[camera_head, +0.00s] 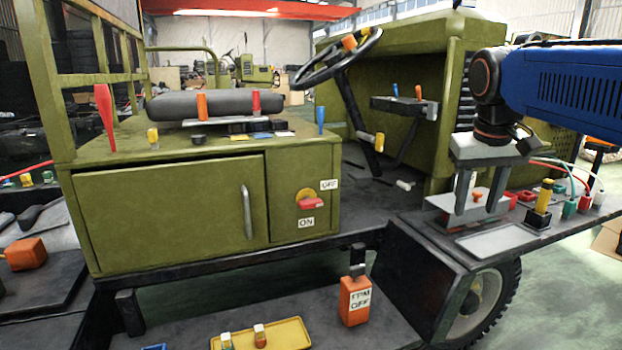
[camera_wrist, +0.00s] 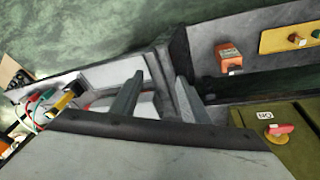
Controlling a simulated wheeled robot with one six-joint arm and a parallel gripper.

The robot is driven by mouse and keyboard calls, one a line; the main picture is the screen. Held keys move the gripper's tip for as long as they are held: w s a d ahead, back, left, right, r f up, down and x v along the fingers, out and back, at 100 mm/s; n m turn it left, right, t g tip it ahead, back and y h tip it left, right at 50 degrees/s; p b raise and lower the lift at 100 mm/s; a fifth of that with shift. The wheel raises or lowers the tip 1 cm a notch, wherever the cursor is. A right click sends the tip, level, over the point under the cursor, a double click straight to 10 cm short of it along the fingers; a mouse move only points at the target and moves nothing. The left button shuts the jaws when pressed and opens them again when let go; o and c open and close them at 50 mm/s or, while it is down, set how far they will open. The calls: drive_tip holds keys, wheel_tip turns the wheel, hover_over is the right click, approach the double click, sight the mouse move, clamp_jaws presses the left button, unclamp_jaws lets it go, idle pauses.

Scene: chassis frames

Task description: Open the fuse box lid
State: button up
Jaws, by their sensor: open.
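My gripper (camera_head: 481,211) hangs fingers down over the grey side shelf at the right, with its two fingers apart and nothing held. A pale, low box-like piece with an orange knob (camera_head: 477,196) on top is seen between and behind the fingers; it may be the fuse box with its lid, but I cannot tell for sure. The fingers partly hide it, and contact is unclear. A flat light-grey plate (camera_head: 492,241) lies on the shelf in front of it. In the wrist view my gripper (camera_wrist: 160,88) is open, with a pale surface partly visible around the fingers.
Red blocks (camera_head: 526,196), a yellow-and-black plug (camera_head: 543,197) and cabled connectors (camera_head: 570,209) crowd the shelf right of my gripper. The green cabinet (camera_head: 165,213) with a red switch (camera_head: 312,203) stands left. An orange box (camera_head: 355,300) and yellow tray (camera_head: 290,335) sit lower down.

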drive_tip(key=s+a+f+n+t+y, duration=0.1)
drive_tip(key=s+a+f, duration=0.1)
drive_tip(key=s+f, duration=0.8)
drive_tip(key=s+a+f+t+y, duration=0.1)
drive_tip(key=s+a+f, duration=0.1)
drive_tip(key=s+f, duration=0.8)
wheel_tip(320, 180, up, 30)
drive_tip(key=m+h, duration=0.2)
drive_tip(key=m, duration=0.3)
hover_over(478, 192)
drive_tip(key=s+a, duration=0.3)
drive_tip(key=s, duration=0.4)
drive_tip(key=shift+g, duration=0.3)
drive_tip(key=x, duration=1.7)
clamp_jaws()
